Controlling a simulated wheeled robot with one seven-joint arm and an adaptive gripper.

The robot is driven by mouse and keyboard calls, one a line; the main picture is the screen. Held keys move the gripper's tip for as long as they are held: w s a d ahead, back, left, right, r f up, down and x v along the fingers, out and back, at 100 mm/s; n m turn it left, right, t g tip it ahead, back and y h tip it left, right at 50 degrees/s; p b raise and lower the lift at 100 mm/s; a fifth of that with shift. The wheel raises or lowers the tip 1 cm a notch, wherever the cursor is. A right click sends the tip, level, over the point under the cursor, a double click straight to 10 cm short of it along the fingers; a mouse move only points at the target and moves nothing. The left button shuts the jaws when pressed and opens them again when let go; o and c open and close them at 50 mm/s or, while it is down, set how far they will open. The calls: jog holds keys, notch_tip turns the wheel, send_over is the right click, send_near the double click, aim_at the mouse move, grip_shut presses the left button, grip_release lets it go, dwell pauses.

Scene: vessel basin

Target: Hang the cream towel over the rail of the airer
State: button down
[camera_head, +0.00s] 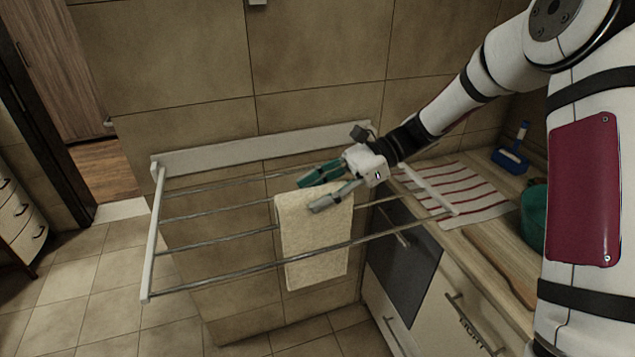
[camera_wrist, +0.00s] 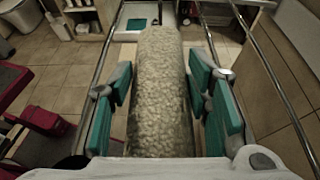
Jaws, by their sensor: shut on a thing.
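The cream towel (camera_head: 314,235) hangs down at the middle of the airer (camera_head: 152,235), with its top edge at my gripper. My gripper (camera_head: 308,196) is shut on the towel's upper part, just above the rails. In the wrist view the towel (camera_wrist: 160,95) fills the space between the green finger pads of my gripper (camera_wrist: 160,85). In the head view the front rail (camera_head: 215,281) crosses in front of the towel's lower part. The rail behind it (camera_head: 225,239) is hidden where the towel covers it. I cannot tell whether the towel bears on that rail.
The airer is fixed to the tiled wall by a white board (camera_head: 260,150). At right a wooden counter holds a red-striped cloth (camera_head: 470,190), a blue brush (camera_head: 511,158) and a green vessel (camera_head: 535,215). An oven (camera_head: 400,255) is below. The floor at left is clear.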

jog(key=shift+f+b, duration=0.35)
jog(key=shift+f, duration=1.8)
